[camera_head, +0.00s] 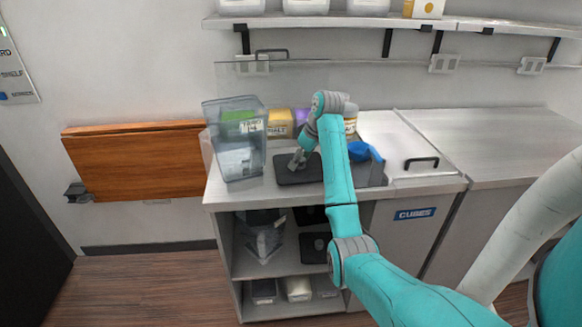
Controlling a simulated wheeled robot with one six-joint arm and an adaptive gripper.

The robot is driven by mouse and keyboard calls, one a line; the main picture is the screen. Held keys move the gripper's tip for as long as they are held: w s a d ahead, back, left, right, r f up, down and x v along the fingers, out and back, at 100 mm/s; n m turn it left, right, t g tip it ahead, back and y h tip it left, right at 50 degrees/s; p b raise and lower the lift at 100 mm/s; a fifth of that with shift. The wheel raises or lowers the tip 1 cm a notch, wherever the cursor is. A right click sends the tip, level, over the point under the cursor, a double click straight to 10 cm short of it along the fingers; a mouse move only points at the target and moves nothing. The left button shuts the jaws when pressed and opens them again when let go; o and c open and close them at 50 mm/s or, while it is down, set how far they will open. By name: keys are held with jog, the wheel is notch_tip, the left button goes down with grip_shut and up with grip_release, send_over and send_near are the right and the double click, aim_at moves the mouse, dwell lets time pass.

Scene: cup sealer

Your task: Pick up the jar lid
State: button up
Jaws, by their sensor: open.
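A dark, flat, rounded-square lid (312,177), which looks like the jar lid, lies on the steel counter. My gripper (296,164) is at the lid's upper middle, pointing down. It is open, and its fingers are small in this view. I cannot tell whether they touch the lid or are around a knob on it. My wrist and forearm cover the area at the lid's right. A clear, open-topped square jar (240,160) with a white label stands just left of the lid.
Green, yellow (281,123) and purple containers stand behind the lid. A blue scoop (366,152) is right of my arm. A hinged cover with a black handle (421,161) is farther right. Similar dark lids (314,247) lie on the shelf below. The right counter is clear.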

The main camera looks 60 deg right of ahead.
grip_shut()
dwell(0.3)
